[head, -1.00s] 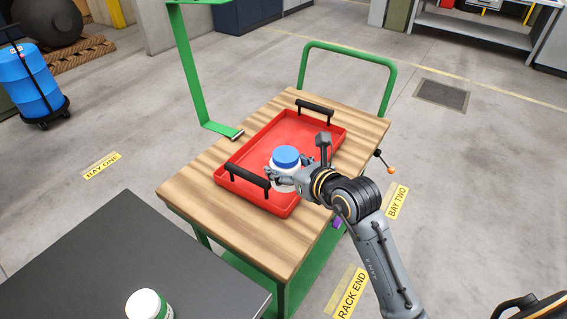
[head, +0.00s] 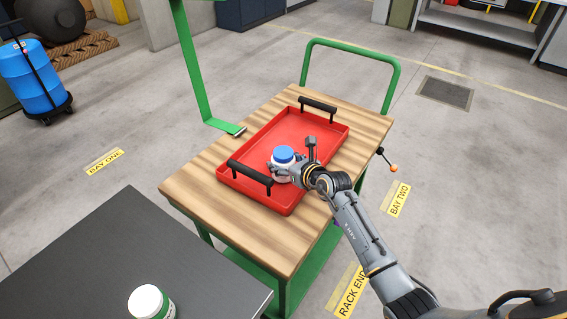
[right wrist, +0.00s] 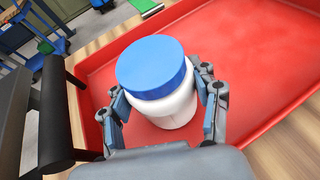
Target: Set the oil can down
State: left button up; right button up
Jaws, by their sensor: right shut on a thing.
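The oil can shows as a white round container (head: 281,172) with a blue lid, upright over the floor of a red tray (head: 323,157). My right gripper (head: 283,173) is shut on its sides. In the right wrist view the can (right wrist: 168,108) stands upright between the two fingers (right wrist: 165,95), with red tray floor around it. The can's base is low at the tray floor; I cannot tell whether it touches. The tray lies on the wooden top of a green cart (head: 188,187). My left gripper is not in view.
Black handles (head: 249,174) rise at both tray ends; the near one is close to the can. A dark table (head: 95,255) at the lower left bears another white container (head: 147,302). The tray's far part is empty.

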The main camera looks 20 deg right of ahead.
jog(key=shift+f, duration=0.25)
jog(key=shift+f, duration=0.1)
jog(key=o, duration=1.4)
jog(key=shift+f, duration=0.1)
jog(key=shift+s+r, duration=0.1)
jog(key=shift+r, duration=0.1)
jog(key=v, duration=1.2)
jog(key=shift+f, duration=0.1)
